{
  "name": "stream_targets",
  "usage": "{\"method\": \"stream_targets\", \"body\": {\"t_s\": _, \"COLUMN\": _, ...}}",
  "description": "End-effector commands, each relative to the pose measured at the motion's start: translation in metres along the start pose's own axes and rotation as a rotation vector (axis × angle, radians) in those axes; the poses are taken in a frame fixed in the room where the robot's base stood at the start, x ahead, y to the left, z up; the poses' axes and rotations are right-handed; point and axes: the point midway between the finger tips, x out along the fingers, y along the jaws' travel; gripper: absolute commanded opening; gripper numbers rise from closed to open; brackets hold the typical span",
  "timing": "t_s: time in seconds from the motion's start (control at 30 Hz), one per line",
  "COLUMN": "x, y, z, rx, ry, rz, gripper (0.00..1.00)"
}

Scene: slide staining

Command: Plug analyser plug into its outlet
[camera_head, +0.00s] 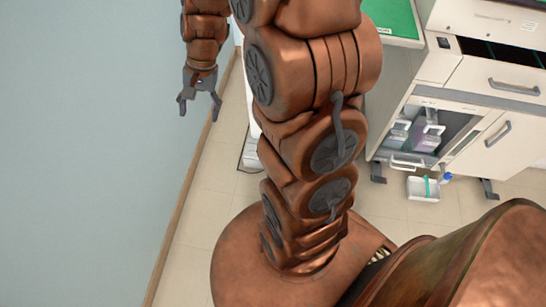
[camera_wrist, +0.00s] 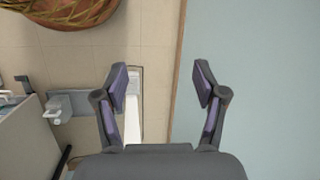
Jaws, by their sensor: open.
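My gripper (camera_head: 199,104) hangs beside the blue-grey wall at the upper left of the head view. Its fingers are spread with nothing between them, and it also shows open in the wrist view (camera_wrist: 161,80). I cannot make out the analyser plug or its outlet for certain in either view. A long white item (camera_wrist: 133,112) lies low by the wall, seen past the left finger in the wrist view. A small white piece (camera_head: 250,155) shows near the floor behind my arm in the head view, partly hidden; I cannot tell what it is.
The wall (camera_head: 90,150) with its brown skirting (camera_head: 182,215) runs along the left. A cabinet (camera_head: 485,80) with drawers stands at the right. Bare tiled floor (camera_head: 205,205) lies between.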

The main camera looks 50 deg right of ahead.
Motion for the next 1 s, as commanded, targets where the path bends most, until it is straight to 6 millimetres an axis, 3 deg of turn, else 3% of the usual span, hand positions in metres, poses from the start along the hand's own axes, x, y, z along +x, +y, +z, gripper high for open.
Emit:
{"method": "stream_targets", "body": {"t_s": 0.03, "x": 0.021, "y": 0.003, "z": -0.020, "rx": 0.053, "ry": -0.006, "rz": -0.017, "gripper": 0.71}}
{"method": "stream_targets", "body": {"t_s": 0.23, "x": 0.067, "y": 0.009, "z": -0.088, "rx": 0.256, "ry": -0.005, "rz": -0.088, "gripper": 0.71}}
{"method": "stream_targets", "body": {"t_s": 0.47, "x": 0.126, "y": 0.033, "z": -0.168, "rx": 0.500, "ry": -0.002, "rz": -0.162, "gripper": 0.71}}
{"method": "stream_targets", "body": {"t_s": 0.77, "x": 0.213, "y": 0.090, "z": -0.267, "rx": 0.831, "ry": 0.009, "rz": -0.248, "gripper": 0.71}}
{"method": "stream_targets", "body": {"t_s": 1.0, "x": 0.289, "y": 0.157, "z": -0.336, "rx": 1.105, "ry": 0.026, "rz": -0.307, "gripper": 0.71}}
